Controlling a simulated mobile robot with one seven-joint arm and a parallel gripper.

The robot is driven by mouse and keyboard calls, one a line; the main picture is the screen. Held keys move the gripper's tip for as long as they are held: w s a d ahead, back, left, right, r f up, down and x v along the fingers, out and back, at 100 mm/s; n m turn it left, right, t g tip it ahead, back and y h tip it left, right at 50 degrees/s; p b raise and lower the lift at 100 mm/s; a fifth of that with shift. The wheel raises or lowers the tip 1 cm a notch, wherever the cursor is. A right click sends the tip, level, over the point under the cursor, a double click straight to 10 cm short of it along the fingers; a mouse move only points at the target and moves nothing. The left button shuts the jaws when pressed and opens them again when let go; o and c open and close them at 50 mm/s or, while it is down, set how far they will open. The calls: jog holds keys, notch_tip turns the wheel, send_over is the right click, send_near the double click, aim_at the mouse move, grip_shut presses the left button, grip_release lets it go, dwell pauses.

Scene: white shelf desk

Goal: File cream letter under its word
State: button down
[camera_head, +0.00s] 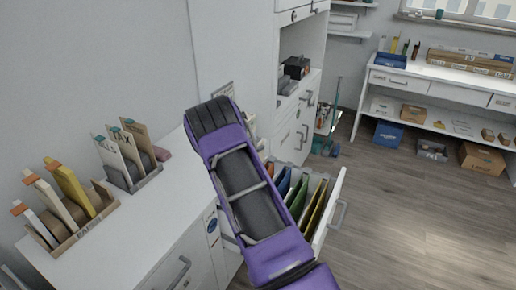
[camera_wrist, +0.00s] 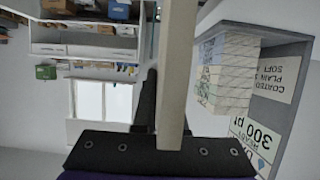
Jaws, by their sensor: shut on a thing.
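In the wrist view my gripper (camera_wrist: 168,95) is shut on a cream letter (camera_wrist: 176,70), seen nearly edge-on as a long pale strip running up out of the picture. No writing on the letter is visible. In the head view my purple arm hides the gripper and the letter. An open drawer (camera_head: 343,204) at the right of the arm holds several upright folders, among them blue (camera_head: 284,182), green (camera_head: 298,195) and yellow (camera_head: 314,208). Any words on the folders are unreadable, and my arm covers part of the drawer.
Two racks with upright cards, the nearer (camera_head: 88,232) and the farther (camera_head: 148,181), stand on the white counter (camera_head: 160,225). In the wrist view a grey labelled holder (camera_wrist: 290,45) with stacked cards is close right of the letter. Floor (camera_head: 410,225) right of the drawer is clear.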

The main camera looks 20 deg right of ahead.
jog(key=shift+f+b, duration=2.9)
jog(key=shift+f, duration=1.75)
jog(key=c, duration=0.9)
grip_release()
jog(key=p+v, duration=0.2)
jog(key=v, duration=1.5)
jog(key=shift+s+a, duration=0.15)
